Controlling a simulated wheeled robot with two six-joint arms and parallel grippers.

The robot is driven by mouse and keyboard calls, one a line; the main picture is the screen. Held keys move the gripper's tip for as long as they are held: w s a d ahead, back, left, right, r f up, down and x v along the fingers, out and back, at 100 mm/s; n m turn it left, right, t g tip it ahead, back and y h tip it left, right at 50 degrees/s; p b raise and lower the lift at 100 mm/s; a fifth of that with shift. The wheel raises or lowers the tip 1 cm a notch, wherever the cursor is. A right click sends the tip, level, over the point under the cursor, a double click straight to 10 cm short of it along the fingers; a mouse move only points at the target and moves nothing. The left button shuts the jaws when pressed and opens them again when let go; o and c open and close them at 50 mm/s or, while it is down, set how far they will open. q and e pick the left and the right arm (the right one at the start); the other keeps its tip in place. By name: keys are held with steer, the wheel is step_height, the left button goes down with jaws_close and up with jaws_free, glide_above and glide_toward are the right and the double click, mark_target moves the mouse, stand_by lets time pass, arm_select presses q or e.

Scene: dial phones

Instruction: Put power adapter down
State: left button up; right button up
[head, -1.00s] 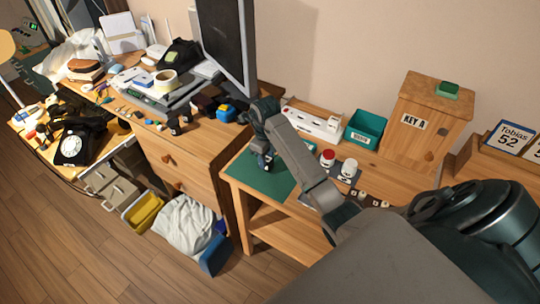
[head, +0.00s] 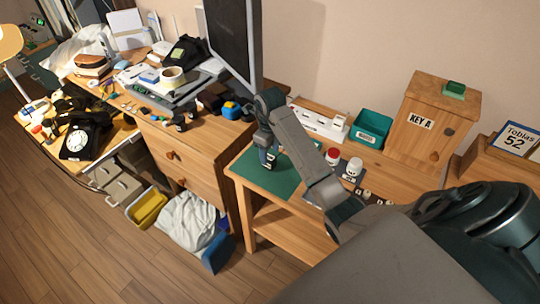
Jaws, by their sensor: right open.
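My right gripper (head: 268,162) points down over the green mat (head: 281,182) on the low wooden table. It is open, with its fingers close to the mat's surface. I cannot make out a power adapter; anything small and dark between or under the fingers cannot be told apart from the gripper. A white power strip (head: 318,122) lies at the back of this table, apart from the gripper. My left gripper is not in view.
A teal bin (head: 370,129), a wooden key box (head: 432,120) and two small jars, one with a red lid (head: 333,156), stand right of the mat. A monitor (head: 232,42) rises behind the gripper on the cluttered desk. The mat's front part is clear.

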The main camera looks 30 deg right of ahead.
mark_target(270, 156)
step_height(270, 156, up, 10)
steer(key=p, duration=0.9)
steer(key=shift+p, duration=0.3)
